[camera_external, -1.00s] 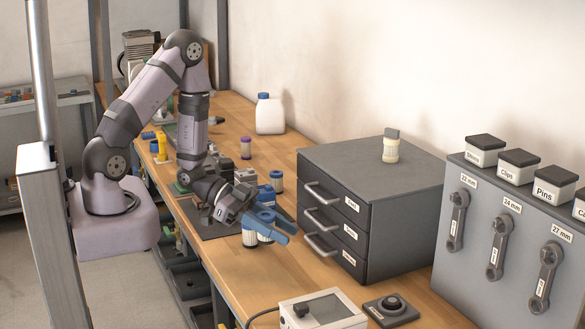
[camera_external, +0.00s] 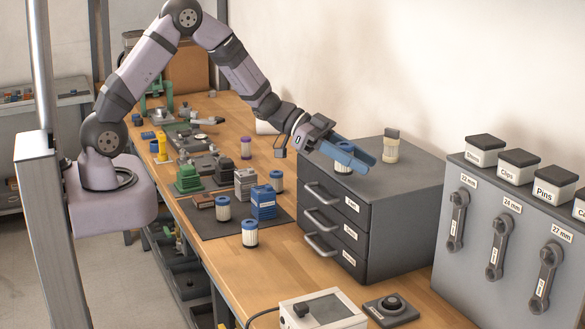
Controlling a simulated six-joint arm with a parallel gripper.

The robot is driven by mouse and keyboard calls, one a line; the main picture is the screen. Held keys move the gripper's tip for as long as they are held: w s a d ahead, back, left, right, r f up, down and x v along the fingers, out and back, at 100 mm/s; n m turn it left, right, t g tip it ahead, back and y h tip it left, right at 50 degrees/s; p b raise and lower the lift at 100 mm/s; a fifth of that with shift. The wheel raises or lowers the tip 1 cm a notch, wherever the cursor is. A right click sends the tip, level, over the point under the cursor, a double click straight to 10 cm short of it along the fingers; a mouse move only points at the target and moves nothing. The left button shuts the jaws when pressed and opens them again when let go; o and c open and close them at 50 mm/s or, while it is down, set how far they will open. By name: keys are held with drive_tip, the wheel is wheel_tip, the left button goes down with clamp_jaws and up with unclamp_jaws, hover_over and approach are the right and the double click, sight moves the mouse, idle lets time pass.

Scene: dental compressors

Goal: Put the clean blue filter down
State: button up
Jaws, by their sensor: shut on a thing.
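My gripper (camera_external: 354,157), with blue fingers, is shut on a filter (camera_external: 342,166) at the left part of the grey drawer cabinet's top (camera_external: 380,190).
A pale filter with a grey-brown cap (camera_external: 391,148) stands on the cabinet top, right of my gripper. The cabinet top's front and right are clear.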

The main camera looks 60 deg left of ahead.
drive_tip(key=w+a+r+n+t+y, duration=0.2)
drive_tip(key=w+a+r+n+y, duration=0.15)
drive_tip(key=w, duration=0.35)
drive_tip(key=w+a+r+n+t+y, duration=0.25)
drive_tip(key=w+a+n+y, duration=0.2)
drive_tip(key=w, duration=0.25)
drive_tip(key=r+n+y, duration=0.1)
drive_tip(key=n+y, duration=0.1)
drive_tip(key=y, duration=0.1)
hover_over(418, 173)
wheel_tip(418, 173, down, 5)
drive_tip(key=shift+f+b, duration=0.1)
drive_tip(key=shift+b, duration=0.75)
drive_tip(key=shift+t, duration=0.25)
drive_tip(key=shift+f, duration=2.25)
